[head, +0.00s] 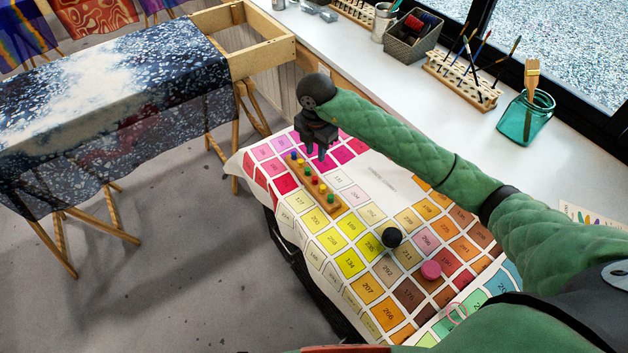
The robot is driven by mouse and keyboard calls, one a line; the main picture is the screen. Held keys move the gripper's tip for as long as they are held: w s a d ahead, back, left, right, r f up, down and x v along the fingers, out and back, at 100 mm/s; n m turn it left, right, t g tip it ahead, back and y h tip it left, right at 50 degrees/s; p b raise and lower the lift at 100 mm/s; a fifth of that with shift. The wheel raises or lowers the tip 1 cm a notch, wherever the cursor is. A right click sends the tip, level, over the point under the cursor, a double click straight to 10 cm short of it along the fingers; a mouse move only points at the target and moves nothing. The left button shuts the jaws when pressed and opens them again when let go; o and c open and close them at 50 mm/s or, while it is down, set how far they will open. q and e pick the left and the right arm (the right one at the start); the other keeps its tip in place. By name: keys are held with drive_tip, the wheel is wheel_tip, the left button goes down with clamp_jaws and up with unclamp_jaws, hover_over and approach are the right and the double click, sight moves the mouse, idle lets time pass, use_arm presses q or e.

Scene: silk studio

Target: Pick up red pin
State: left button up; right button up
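A narrow wooden block (334,209) lies on the colour-chart cloth and holds a row of several small coloured pins. A red pin (322,188) stands in the row between yellow and green ones. Another small reddish pin seems to stand farther up the row, but it is too small to be sure. My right gripper (316,155) hangs fingers down over the cloth, beside the far end of the block. Its two fingers are apart with nothing visible between them. The red pin is clear of the fingers. My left gripper is not in view.
A black round object (392,237) and a pink disc (431,270) sit on the colour-chart cloth (375,185). A pink ring (457,313) lies near the front. A counter (400,85) with a basket (412,38), brush rack (462,80) and teal jar (525,118) runs behind.

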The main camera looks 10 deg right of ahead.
sight(315, 178)
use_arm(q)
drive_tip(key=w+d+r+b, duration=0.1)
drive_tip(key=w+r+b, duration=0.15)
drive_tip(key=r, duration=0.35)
use_arm(e)
wheel_tip(315, 178, down, 3)
drive_tip(key=shift+w+f, duration=0.1)
drive_tip(key=shift+f+p, duration=0.7)
drive_tip(key=shift+f, duration=0.45)
drive_tip(key=f+p, duration=0.1)
drive_tip(key=f, duration=0.1)
drive_tip(key=f+p, duration=0.1)
drive_tip(key=f, duration=0.1)
drive_tip(key=shift+s+p, duration=0.3)
drive_tip(key=shift+p, duration=0.05)
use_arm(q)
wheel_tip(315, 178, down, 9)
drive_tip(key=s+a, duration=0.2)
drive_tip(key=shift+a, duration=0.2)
use_arm(e)
drive_tip(key=shift+f, duration=0.6)
clamp_jaws()
